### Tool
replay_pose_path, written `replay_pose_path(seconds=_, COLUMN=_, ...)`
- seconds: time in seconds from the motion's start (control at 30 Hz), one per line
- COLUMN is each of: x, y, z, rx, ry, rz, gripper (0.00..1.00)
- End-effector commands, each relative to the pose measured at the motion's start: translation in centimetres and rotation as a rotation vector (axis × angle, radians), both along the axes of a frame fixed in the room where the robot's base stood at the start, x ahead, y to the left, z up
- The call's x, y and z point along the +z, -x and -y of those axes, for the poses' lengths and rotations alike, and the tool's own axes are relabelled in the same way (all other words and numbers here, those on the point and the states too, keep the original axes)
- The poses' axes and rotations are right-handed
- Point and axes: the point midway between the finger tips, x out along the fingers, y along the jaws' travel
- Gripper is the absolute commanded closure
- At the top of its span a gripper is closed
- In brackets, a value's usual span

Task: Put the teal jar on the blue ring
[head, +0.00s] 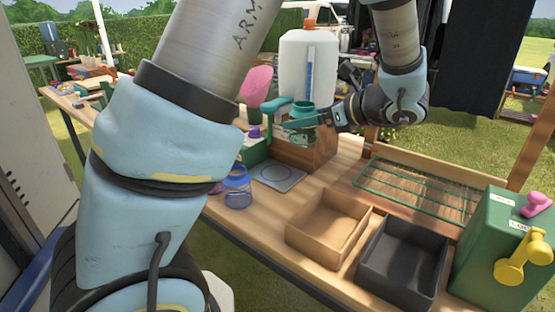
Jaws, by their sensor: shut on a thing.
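The teal jar (303,112) is upright near the middle of the head view, in front of a large white jug. My gripper (322,117) reaches in from the right and is shut on the jar. The jar is above the table, beside a wooden block; its lower part is hard to make out. A grey square pad (279,174) with a thin ring outline lies on the table below and left of the jar. The ring looks grey-blue; I cannot tell if it is the blue ring. No other ring is clear.
A blue jar (237,190) stands left of the pad. The white jug (307,70) stands behind. A tan tray (328,222), a black tray (402,262), a green wire rack (425,190) and a green box (497,250) fill the right. My arm hides the left.

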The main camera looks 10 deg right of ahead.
Motion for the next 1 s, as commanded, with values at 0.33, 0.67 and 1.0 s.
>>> replay_pose_path(seconds=0.33, x=-8.7, y=0.0, z=-0.1, rx=0.000, ry=-0.007, rz=-0.004, gripper=0.89)
replay_pose_path(seconds=0.67, x=-11.0, y=-2.5, z=-2.4, rx=0.003, ry=-0.001, rz=0.001, gripper=0.89)
replay_pose_path(seconds=1.0, x=-11.0, y=-4.6, z=-4.4, rx=0.005, ry=-0.002, rz=-0.001, gripper=0.89)
